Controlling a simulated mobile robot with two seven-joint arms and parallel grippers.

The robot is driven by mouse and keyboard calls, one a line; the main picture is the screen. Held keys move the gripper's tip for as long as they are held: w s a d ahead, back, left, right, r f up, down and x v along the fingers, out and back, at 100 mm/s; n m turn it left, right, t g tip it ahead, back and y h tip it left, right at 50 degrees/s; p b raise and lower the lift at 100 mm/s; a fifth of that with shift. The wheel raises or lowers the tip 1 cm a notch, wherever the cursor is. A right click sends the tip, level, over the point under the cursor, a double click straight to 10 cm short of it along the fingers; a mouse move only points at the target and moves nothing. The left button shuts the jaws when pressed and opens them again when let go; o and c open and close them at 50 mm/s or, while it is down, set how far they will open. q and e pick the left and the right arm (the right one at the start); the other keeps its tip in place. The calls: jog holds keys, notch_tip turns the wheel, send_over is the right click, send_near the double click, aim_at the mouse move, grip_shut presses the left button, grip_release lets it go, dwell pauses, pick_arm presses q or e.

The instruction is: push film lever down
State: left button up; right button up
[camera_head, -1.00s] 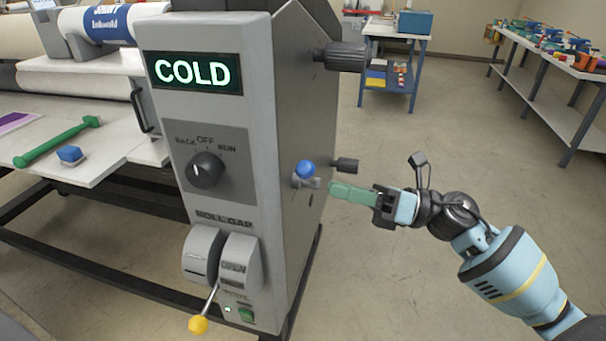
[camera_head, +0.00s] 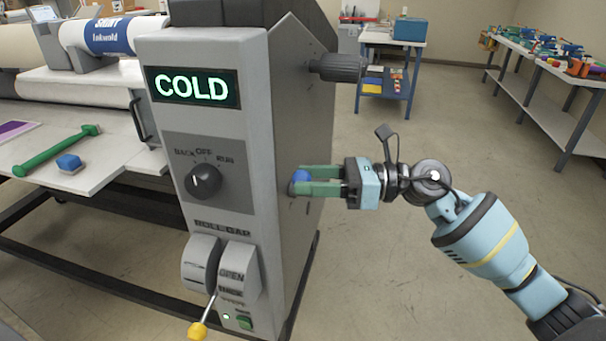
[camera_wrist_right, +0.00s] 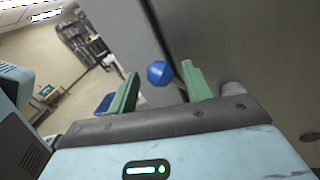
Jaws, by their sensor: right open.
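The lever with the blue knob (camera_head: 299,176) is on the right side panel of the grey machine; I take it to be the film lever. My right gripper (camera_head: 303,179) is open, with its green fingers reaching left around the knob. In the right wrist view the blue knob (camera_wrist_right: 160,73) shows between the two fingertips (camera_wrist_right: 160,70), with a gap to each. The lever's arm is mostly hidden by the fingers. My left gripper is not in view.
The machine's front has a COLD display (camera_head: 193,87), a rotary dial (camera_head: 203,182) and a yellow-tipped roll gap lever (camera_head: 197,330). A black knob (camera_head: 338,68) sticks out above my gripper. The floor to the right is clear up to the benches.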

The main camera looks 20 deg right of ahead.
jog(key=shift+x, duration=1.05)
jog(key=shift+f, duration=0.2)
grip_shut()
